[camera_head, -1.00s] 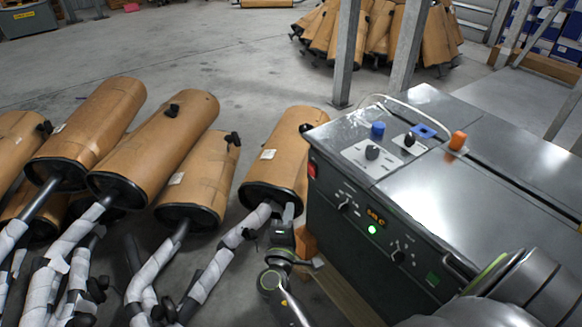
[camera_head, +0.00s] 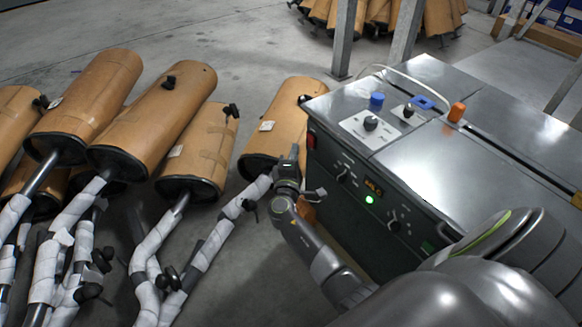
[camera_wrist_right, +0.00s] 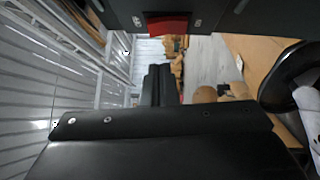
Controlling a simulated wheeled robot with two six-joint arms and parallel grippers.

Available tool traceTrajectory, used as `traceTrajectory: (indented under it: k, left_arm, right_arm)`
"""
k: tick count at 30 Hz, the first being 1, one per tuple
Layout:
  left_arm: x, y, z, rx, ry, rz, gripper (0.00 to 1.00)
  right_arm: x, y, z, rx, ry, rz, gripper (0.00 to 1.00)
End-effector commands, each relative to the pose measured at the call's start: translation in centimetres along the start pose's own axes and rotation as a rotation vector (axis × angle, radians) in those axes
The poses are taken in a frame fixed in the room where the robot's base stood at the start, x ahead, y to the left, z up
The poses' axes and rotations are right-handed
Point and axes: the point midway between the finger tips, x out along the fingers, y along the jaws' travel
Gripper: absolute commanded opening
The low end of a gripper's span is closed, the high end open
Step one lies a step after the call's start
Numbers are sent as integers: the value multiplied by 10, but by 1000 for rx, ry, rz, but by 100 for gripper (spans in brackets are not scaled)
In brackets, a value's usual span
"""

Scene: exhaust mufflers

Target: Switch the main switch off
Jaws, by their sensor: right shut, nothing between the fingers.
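A grey machine cabinet (camera_head: 345,215) stands at the right in the head view. A red switch (camera_head: 311,140) sits high on the left end of its dark front panel; I cannot read a label naming it the main switch. A red block on a dark panel (camera_wrist_right: 167,25) shows at the top of the right wrist view. My right gripper (camera_head: 292,156) is shut and empty, fingers pointing up, just left of the red switch. I see no clear contact. My left gripper is not in view.
The panel also carries black knobs (camera_head: 341,177), an orange display and a lit green lamp (camera_head: 369,199). Blue and orange parts lie on top. Brown mufflers (camera_head: 280,130) with wrapped pipes crowd the floor at left, close to my right gripper. A metal post (camera_head: 345,40) stands behind.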

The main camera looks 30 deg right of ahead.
Motion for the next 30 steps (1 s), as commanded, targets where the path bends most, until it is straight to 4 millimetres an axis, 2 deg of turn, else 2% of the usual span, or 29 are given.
traceTrajectory:
  k: [1,3,9,23,30]
  left_arm:
    - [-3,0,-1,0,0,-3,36]
    - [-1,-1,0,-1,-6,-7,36]
    - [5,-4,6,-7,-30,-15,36]
    - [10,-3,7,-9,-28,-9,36]
    - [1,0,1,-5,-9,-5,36]
  right_arm:
    - [6,1,10,-5,-1,0,0]
    - [12,1,16,-5,-1,0,0]
    - [22,0,26,-2,0,-1,0]
    - [26,-2,30,0,-1,0,0]
    - [26,0,30,-1,-1,-2,0]
